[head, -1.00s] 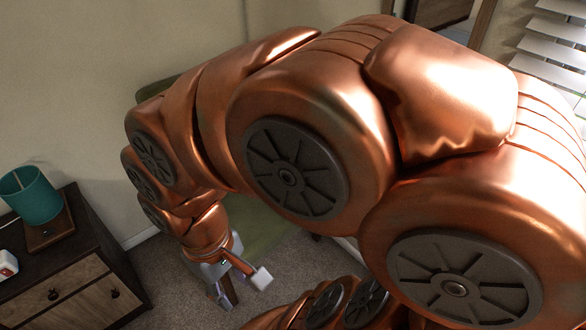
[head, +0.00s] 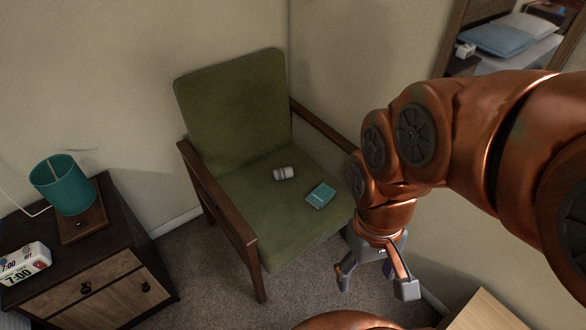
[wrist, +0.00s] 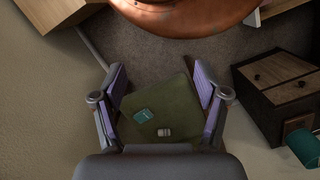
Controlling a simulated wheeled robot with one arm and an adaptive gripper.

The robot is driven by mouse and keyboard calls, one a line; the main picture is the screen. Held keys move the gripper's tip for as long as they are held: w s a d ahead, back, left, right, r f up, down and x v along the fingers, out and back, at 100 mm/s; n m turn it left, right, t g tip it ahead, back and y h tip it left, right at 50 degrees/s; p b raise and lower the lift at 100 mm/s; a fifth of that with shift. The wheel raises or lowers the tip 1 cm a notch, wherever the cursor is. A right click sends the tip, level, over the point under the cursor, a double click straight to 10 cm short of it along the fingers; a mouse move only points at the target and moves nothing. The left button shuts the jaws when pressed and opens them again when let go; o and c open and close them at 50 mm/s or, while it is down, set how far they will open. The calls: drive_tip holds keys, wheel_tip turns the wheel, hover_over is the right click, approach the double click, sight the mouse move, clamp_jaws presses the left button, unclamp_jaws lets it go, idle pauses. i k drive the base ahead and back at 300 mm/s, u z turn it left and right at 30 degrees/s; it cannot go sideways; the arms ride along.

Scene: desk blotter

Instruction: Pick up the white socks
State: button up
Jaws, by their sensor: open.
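The white socks (head: 284,173) show as a small rolled, whitish-grey bundle on the seat of a green armchair (head: 228,110). In the wrist view the socks (wrist: 164,132) lie on the green seat, seen between my fingers but well beyond them. My gripper (head: 377,285) is open and empty. In the head view it hangs in front of and to the right of the chair, apart from the socks. In the wrist view its two fingers (wrist: 161,95) are spread wide. Nothing hides the socks in either view.
A teal box or book (head: 321,195) lies on the seat near the socks. The chair's wooden armrests (head: 220,190) flank the seat. A dark nightstand (head: 100,270) with a teal lamp (head: 63,184) and a clock (head: 24,263) stands at left. A wooden surface (head: 490,312) is at lower right.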

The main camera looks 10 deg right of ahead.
sight(281, 173)
drive_tip(key=k, duration=0.4)
drive_tip(key=u, duration=0.85)
drive_tip(key=i, duration=1.2)
drive_tip(key=z, duration=0.05)
